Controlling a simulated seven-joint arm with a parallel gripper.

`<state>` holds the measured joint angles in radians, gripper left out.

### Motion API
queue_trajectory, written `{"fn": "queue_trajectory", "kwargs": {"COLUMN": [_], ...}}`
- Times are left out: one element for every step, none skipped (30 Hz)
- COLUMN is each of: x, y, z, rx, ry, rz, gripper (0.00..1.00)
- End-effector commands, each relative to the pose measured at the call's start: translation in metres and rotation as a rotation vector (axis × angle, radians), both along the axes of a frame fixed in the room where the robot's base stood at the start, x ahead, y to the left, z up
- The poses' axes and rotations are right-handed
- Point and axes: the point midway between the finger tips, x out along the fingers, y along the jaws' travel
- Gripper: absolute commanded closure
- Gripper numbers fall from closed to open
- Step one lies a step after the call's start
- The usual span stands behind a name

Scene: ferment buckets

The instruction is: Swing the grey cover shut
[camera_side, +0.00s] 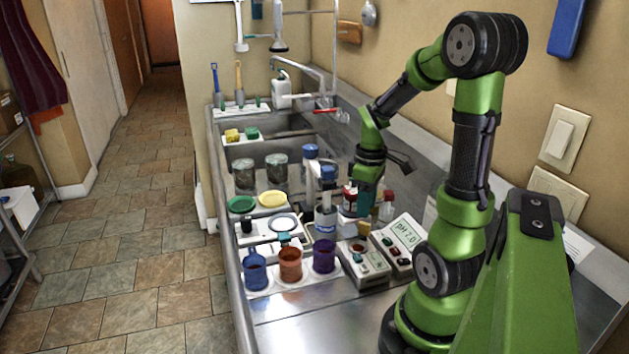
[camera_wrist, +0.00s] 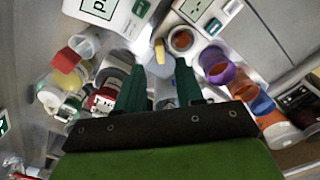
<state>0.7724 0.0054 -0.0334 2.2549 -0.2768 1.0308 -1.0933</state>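I cannot make out the grey cover for certain in either view. My gripper (camera_side: 366,204) points down among the bottles and behind the two meters in the side view. In the wrist view its two green fingers (camera_wrist: 160,78) stand apart, with no held object visible between them. A small yellow piece (camera_wrist: 160,52) shows just beyond the fingertips. The fingers and the dark palm hide part of what lies below.
Bottles (camera_side: 326,215) crowd the gripper's left. Bare steel counter (camera_side: 300,330) lies in front.

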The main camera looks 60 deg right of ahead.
Motion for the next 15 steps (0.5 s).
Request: {"fn": "queue_trajectory", "kwargs": {"x": [-0.001,-0.001,-0.001,-0.001,-0.001,-0.001,-0.001,-0.001,0.0,0.0,0.0,0.0,0.0,0.0,0.0], "y": [0.001,0.001,0.001,0.001,0.001,0.001,0.001,0.001,0.001,0.0,0.0,0.0,0.0,0.0,0.0], "z": [-0.012,-0.019,-0.026,-0.032,-0.036,-0.043,-0.047,-0.05,-0.055,-0.057,-0.059,-0.062,-0.063,-0.064,-0.065], "rx": [0.005,0.006,0.005,0.005,0.005,0.005,0.004,0.004,0.003,0.003,0.002,0.002,0.001,0.001,0.0], "ry": [0.004,0.005,0.004,0.004,0.003,0.004,0.003,0.003,0.002,0.001,0.0,0.001,0.0,0.0,-0.001], "rz": [-0.001,-0.001,-0.002,-0.003,-0.003,-0.002,-0.001,-0.002,-0.002,-0.002,-0.001,-0.001,-0.001,-0.001,-0.001], "gripper": [0.63,0.63,0.63,0.63,0.63,0.63,0.63,0.63,0.63,0.63,0.63,0.63,0.63,0.63,0.63]}}
